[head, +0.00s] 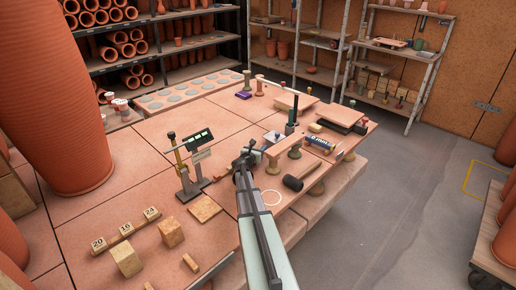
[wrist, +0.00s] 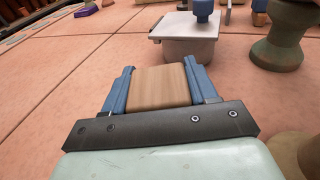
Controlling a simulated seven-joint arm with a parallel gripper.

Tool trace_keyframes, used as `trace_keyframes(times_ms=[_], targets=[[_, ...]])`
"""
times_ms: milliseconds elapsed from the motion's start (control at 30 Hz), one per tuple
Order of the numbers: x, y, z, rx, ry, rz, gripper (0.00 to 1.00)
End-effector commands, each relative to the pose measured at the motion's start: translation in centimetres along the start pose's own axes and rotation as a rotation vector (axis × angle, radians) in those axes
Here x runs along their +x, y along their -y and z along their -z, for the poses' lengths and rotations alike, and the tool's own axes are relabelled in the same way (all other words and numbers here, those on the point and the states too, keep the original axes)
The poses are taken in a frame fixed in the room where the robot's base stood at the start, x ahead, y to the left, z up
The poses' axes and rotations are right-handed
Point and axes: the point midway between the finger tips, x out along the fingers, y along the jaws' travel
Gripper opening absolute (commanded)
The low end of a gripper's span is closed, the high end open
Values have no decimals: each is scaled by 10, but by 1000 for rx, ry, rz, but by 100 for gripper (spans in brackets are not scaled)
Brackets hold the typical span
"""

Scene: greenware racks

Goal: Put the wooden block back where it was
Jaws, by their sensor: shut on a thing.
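My gripper (wrist: 160,80) is shut on a wooden block (wrist: 160,87), which sits between its two blue fingers in the wrist view. In the head view my gripper (head: 248,153) is over the middle of the tiled table, and the held block is not clearly visible there. From these views I cannot tell whether the block touches the table. Other wooden blocks stand at the table's near left: a cube (head: 171,232), a larger block (head: 126,259) and a small piece (head: 190,262).
A pale box with a blue knob (wrist: 187,42) stands just ahead of my gripper, with a greenish turned stand (wrist: 283,40) to its right. A dark mallet (head: 293,183) lies to the right.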

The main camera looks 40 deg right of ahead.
Motion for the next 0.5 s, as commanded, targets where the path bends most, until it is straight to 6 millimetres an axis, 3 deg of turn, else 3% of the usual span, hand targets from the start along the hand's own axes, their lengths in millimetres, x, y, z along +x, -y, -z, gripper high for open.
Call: trace_keyframes(times_ms=[333,367,500], targets=[[1,0,6,0,-1,0,26],[1,0,7,0,-1,0,59],[1,0,7,0,-1,0,72]])
